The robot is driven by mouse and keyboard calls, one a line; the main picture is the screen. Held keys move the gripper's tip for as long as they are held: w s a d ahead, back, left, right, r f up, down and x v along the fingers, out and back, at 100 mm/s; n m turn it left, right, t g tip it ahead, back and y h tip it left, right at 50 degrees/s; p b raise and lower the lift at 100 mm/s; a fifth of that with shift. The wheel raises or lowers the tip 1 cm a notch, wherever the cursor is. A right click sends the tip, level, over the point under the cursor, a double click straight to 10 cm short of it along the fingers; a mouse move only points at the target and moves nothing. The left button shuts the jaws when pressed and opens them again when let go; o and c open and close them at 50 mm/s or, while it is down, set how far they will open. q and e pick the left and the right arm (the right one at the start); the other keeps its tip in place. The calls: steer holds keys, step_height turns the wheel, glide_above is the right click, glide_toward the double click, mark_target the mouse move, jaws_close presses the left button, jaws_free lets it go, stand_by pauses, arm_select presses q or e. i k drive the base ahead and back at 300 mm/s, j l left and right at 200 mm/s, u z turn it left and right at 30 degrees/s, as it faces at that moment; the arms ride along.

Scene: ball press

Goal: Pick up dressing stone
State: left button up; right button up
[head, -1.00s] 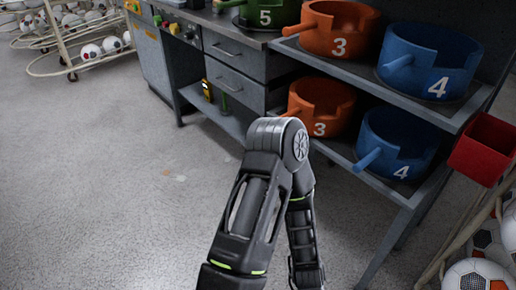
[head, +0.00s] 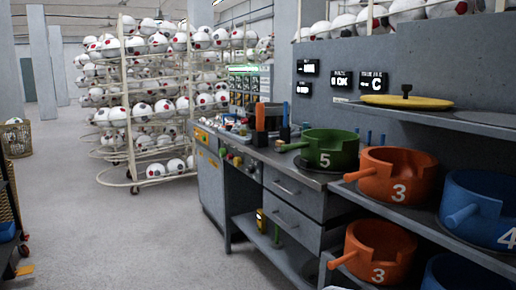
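I cannot make out a dressing stone for sure in the head view. A grey workbench (head: 325,181) stands in the middle, with several small tools and parts on its top, too small to tell apart. Among them are an upright orange item (head: 260,114) and dark holders with blue items (head: 285,131). A yellow and black device (head: 260,220) stands on the bench's lower shelf. Neither of my grippers is in view.
A green mould marked 5 (head: 328,150) sits on the bench. Orange moulds marked 3 (head: 398,177) and blue moulds (head: 490,208) fill the shelves at right. A ball rack (head: 134,150) stands behind. The floor (head: 120,235) at left is open.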

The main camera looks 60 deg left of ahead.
mark_target(278, 143)
steer(key=u, duration=1.9)
steer(key=i+l, duration=0.1)
steer(key=l, duration=0.25)
steer(key=i+l, duration=0.15)
steer(key=l, duration=0.15)
steer(key=u, duration=0.05)
